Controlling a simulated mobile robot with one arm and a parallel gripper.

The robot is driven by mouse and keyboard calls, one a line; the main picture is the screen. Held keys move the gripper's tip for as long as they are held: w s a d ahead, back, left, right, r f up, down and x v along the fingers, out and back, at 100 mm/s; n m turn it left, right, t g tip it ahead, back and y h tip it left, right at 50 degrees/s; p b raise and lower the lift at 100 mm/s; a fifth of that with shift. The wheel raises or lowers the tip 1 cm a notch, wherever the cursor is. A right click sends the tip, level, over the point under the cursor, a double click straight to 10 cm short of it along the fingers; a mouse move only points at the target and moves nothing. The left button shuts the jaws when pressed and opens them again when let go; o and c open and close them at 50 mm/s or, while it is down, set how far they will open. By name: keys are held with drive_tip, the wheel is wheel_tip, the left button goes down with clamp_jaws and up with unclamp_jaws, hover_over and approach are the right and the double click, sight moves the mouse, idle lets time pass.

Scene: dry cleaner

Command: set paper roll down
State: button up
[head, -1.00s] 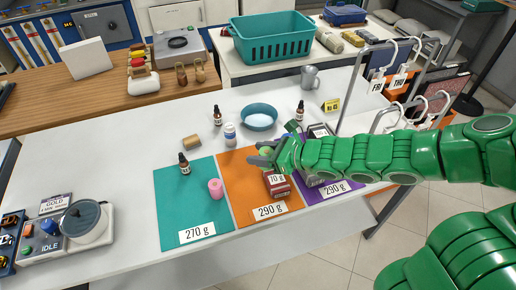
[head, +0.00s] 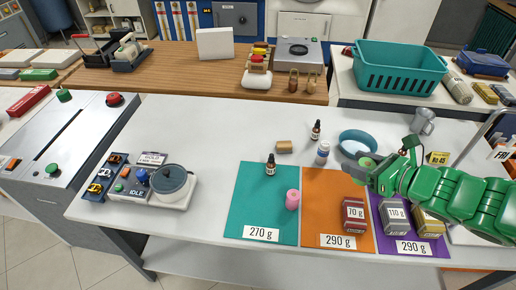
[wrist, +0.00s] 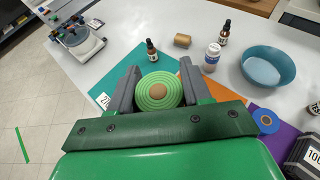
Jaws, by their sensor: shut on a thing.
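My gripper (head: 362,166) is shut on a green paper roll (head: 367,162) with a brown core. In the wrist view the paper roll (wrist: 158,92) sits between the two grey fingers of my gripper (wrist: 153,84). In the head view it appears near the far right corner of the orange mat (head: 320,190), just in front of the blue bowl (head: 358,138); its height above the table is hard to tell.
A pink roll (head: 292,200) stands on the teal mat's right side. Bottles and a scale (head: 165,190) stand left. White table between scale and teal mat is clear.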

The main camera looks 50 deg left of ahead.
sight(362, 159)
wheel_tip(362, 159, up, 18)
drive_tip(key=w+a+m+t+h, duration=0.1)
drive_tip(key=w+a+m+t, duration=0.5)
drive_tip(key=w+a, duration=0.6)
drive_tip(key=shift+a+r+m+t+h, duration=0.75)
drive_tip(key=shift+a+m+t+h, duration=1.7)
drive_tip(key=shift+a, duration=3.1)
drive_tip(key=s+a+f+m+t+h, duration=0.15)
drive_tip(key=s+m+h, duration=0.25)
drive_tip(key=s, duration=0.5)
drive_tip(key=s+a+m+t+h, duration=0.1)
drive_tip(key=s+a+m+h, duration=0.2)
drive_tip(key=s, duration=0.6)
wheel_tip(362, 159, down, 26)
drive_tip(key=shift+h, duration=0.25)
drive_tip(key=shift+w+a+f, duration=1.1)
drive_tip(key=shift+a+f, duration=0.5)
drive_tip(key=shift+a, duration=0.2)
drive_tip(key=shift+w+a+f, duration=1.1)
drive_tip(key=shift+a+f, duration=0.55)
drive_tip(key=shift+a, duration=0.15)
drive_tip(key=shift+w+a+f, duration=1.1)
drive_tip(key=shift+a+f, duration=0.5)
drive_tip(key=shift+a, duration=0.2)
